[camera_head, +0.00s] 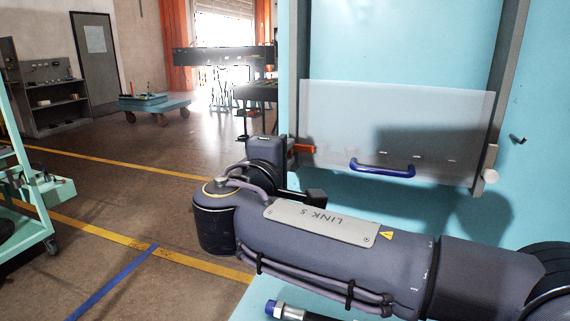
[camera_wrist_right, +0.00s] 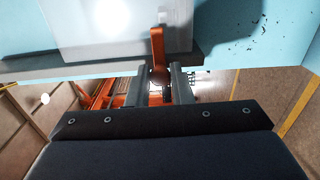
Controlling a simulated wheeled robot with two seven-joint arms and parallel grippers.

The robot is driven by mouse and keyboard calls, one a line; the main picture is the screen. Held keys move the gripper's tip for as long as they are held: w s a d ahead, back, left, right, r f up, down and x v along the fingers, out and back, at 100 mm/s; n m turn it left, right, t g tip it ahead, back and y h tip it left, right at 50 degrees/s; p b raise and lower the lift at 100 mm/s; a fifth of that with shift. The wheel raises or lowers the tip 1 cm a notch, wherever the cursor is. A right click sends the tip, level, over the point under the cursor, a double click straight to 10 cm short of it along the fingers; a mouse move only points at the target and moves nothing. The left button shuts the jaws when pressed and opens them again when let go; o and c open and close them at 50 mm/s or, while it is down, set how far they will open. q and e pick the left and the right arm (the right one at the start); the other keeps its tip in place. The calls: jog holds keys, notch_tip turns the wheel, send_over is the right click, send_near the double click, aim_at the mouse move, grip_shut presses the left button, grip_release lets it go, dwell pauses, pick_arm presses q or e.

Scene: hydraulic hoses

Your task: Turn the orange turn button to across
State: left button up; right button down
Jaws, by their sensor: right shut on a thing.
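The orange turn button (camera_head: 304,148) sits at the left edge of a translucent panel (camera_head: 345,115) in the head view. It lies roughly level there, reaching from the frame onto the panel. In the right wrist view the orange button (camera_wrist_right: 157,45) stands out from between the fingertips and overlaps the panel's edge. My right gripper (camera_wrist_right: 160,77) is shut on the button's near end. In the head view my right gripper (camera_head: 287,149) is at the button's left side, its fingers mostly hidden. My left gripper is not in view.
A hose end with a blue ring (camera_head: 285,310) lies at the bottom. A green cart (camera_head: 30,195) stands left, and a low trolley (camera_head: 153,105) is farther back. Open floor lies between.

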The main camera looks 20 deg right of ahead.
dwell(0.5)
jog(key=c, duration=1.3)
grip_release()
jog(key=shift+s+a, duration=0.1)
jog(key=v, duration=0.7)
jog(key=shift+s+a, duration=0.15)
jog(key=shift+s, duration=0.1)
jog(key=shift+f, duration=0.1)
